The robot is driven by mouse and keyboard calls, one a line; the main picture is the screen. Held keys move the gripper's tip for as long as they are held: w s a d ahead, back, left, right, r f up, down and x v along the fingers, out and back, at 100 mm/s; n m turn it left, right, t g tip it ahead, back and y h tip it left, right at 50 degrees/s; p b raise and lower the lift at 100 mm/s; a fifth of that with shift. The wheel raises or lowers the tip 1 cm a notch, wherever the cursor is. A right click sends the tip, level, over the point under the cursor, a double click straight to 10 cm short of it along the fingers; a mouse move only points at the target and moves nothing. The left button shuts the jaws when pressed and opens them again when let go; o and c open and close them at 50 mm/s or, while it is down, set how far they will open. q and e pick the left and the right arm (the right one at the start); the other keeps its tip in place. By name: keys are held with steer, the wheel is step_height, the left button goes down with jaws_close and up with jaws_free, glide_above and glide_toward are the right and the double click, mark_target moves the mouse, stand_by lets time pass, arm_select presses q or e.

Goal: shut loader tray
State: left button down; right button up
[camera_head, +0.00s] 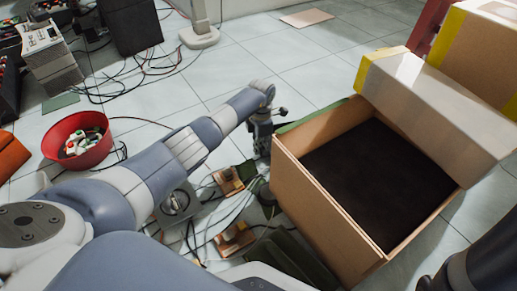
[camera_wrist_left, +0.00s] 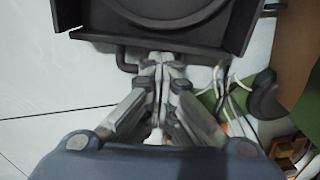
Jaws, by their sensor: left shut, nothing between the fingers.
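In the left wrist view, a dark grey tray-like part (camera_wrist_left: 165,40) with a round recess fills the top middle. It looks like the loader tray, seen only in part. My left gripper (camera_wrist_left: 165,68) is shut and empty, with its fingertips right at the tray's near edge. I cannot tell whether they touch it. In the head view my left gripper (camera_head: 262,140) is low beside the open cardboard box, small and dark. I cannot make out the tray there. My right gripper is not in view.
The open cardboard box (camera_head: 325,205) stands close to the right of my left gripper, with a closed carton (camera_head: 440,105) over its far side. Loose cables and small parts (camera_head: 230,180) lie beside it. A red bowl (camera_head: 78,158) is at left.

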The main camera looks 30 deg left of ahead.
arm_select(q)
steer(key=c, duration=2.3)
jaws_free()
steer(key=shift+d, duration=0.1)
steer(key=o, duration=1.6)
steer(key=shift+r, duration=0.1)
step_height(320, 180, up, 12)
steer(key=shift+f, duration=0.1)
steer(key=shift+s, duration=0.1)
